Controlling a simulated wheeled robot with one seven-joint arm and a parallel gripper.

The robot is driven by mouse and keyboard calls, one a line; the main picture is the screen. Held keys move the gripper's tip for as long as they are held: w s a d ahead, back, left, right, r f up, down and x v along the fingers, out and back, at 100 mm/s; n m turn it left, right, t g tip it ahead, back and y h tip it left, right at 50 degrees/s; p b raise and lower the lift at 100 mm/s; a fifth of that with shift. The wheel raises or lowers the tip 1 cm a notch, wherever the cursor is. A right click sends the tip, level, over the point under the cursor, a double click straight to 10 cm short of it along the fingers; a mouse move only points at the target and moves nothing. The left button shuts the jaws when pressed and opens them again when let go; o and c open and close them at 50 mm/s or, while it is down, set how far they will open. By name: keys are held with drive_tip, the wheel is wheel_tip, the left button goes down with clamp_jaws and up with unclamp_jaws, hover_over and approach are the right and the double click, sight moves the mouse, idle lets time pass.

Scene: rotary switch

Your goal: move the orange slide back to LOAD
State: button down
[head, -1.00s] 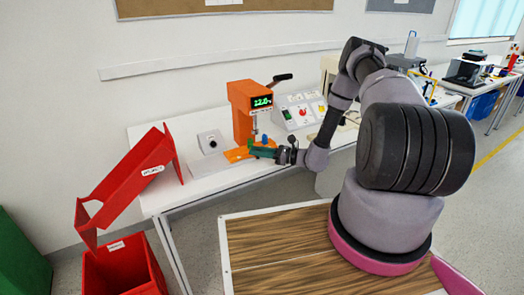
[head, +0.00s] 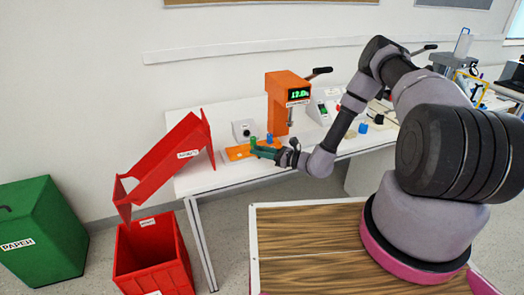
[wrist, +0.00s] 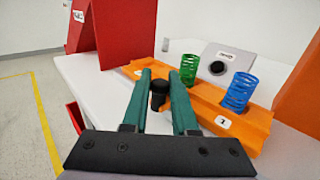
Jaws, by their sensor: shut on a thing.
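The orange slide (head: 238,153) lies on the white bench, to the left of the orange press (head: 290,110). In the wrist view the slide (wrist: 245,122) carries a green spring (wrist: 189,68) and a blue spring (wrist: 239,92), both upright. My gripper (wrist: 160,85) has its green fingers on either side of the slide's upright black knob (wrist: 158,92) and is shut on it. In the head view my gripper (head: 258,151) hides the knob. No LOAD mark can be read in either view.
A grey box with a black button (wrist: 218,66) stands behind the slide. A red sloped chute (head: 168,160) stands at the bench's left end, above a red bin (head: 150,262). A control panel (head: 325,108) stands right of the press.

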drive_tip(key=shift+s+a, duration=0.15)
drive_tip(key=shift+a, duration=0.1)
drive_tip(key=c, duration=1)
unclamp_jaws()
drive_tip(key=shift+d, duration=0.15)
drive_tip(key=shift+d, duration=0.35)
drive_tip(key=v, duration=1)
drive_tip(key=shift+s+a, duration=0.1)
drive_tip(key=shift+r, duration=0.1)
